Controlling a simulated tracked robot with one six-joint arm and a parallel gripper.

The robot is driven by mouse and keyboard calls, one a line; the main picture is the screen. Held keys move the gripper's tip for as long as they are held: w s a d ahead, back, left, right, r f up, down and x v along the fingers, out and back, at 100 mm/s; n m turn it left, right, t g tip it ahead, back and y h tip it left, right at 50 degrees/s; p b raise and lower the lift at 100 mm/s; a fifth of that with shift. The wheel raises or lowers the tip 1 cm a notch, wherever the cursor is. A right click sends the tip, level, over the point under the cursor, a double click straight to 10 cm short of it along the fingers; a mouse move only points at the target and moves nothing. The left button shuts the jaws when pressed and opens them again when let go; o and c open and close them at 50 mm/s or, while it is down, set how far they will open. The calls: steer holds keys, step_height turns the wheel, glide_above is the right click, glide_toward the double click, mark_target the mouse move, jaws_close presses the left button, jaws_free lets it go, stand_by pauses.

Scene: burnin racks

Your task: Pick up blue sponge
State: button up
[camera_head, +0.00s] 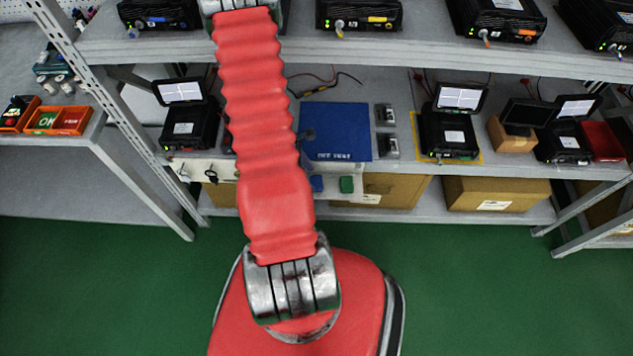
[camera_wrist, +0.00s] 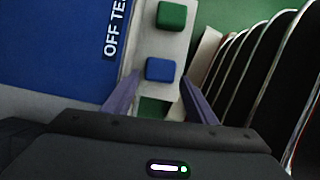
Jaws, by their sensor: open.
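The blue sponge (camera_wrist: 160,69) is a small rounded block on a narrow light-grey surface. In the wrist view it lies just beyond the purple fingertips of my gripper (camera_wrist: 158,80), roughly centred between them. The fingers are spread and hold nothing. The blue sponge also shows in the head view (camera_head: 317,183), just right of my red arm. A green sponge (camera_wrist: 172,15) lies farther off on the same surface; it also shows in the head view (camera_head: 347,184).
A large blue panel (camera_head: 337,131) with white lettering lies beside the sponges. Black devices with open screens (camera_head: 447,122) stand on the middle shelf (camera_head: 395,92). Cardboard boxes (camera_head: 497,193) sit below. In the wrist view, a row of dark curved-edged items (camera_wrist: 245,60) stands right of my gripper.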

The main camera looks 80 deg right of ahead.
mark_target(314, 181)
steer(key=shift+x, duration=1.95)
steer(key=shift+s+r, duration=0.1)
steer(key=shift+c, duration=0.7)
steer(key=shift+d, duration=0.1)
steer(key=c, duration=0.7)
steer(key=shift+r, duration=5)
